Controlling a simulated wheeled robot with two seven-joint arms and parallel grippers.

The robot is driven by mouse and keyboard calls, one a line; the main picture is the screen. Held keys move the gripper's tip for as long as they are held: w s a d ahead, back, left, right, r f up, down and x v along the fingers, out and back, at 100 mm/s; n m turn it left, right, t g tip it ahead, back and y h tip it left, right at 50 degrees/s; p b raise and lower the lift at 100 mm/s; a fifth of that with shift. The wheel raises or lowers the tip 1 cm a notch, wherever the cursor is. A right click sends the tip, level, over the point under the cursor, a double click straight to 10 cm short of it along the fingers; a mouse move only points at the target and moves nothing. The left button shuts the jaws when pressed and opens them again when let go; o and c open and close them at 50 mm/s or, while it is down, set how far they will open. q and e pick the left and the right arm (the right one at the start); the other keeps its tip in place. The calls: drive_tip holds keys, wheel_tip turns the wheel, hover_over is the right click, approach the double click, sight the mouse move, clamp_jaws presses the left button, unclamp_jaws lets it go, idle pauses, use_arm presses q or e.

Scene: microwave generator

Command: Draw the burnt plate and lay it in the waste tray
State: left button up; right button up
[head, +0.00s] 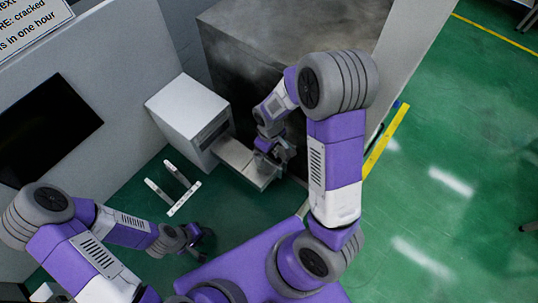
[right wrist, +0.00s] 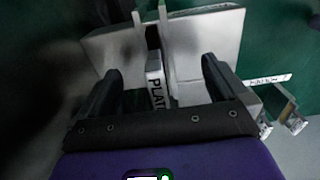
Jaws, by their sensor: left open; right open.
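A pale drawer-like part (head: 243,160) juts from the front of a white box unit (head: 189,112) in the head view. My right gripper (head: 272,150) is over its right side. In the right wrist view the right gripper (right wrist: 162,72) is open, its fingers to either side of a white piece lettered "PLAT" (right wrist: 156,82), not closed on it. Pale flat panels (right wrist: 208,38) stand beyond the fingertips. I cannot tell which part is the burnt plate; no clearly marked waste tray shows. My left gripper (head: 198,240) is open, low at the left, away from the unit.
A white forked bracket (head: 174,190) lies left of the drawer-like part; a labelled strip (right wrist: 268,80) shows at the wrist view's right. A large grey cabinet (head: 260,60) with hazy smoke stands behind my right arm. A dark panel (head: 45,130) is on the left wall.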

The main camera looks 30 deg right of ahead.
clamp_jaws()
idle(0.6)
use_arm(q)
drive_tip(key=shift+r, duration=0.1)
use_arm(e)
drive_tip(key=shift+r, duration=0.2)
use_arm(q)
drive_tip(key=shift+r+p, duration=2.2)
drive_tip(key=shift+p, duration=0.15)
use_arm(e)
drive_tip(key=shift+r, duration=2.85)
use_arm(q)
drive_tip(key=shift+f, duration=0.1)
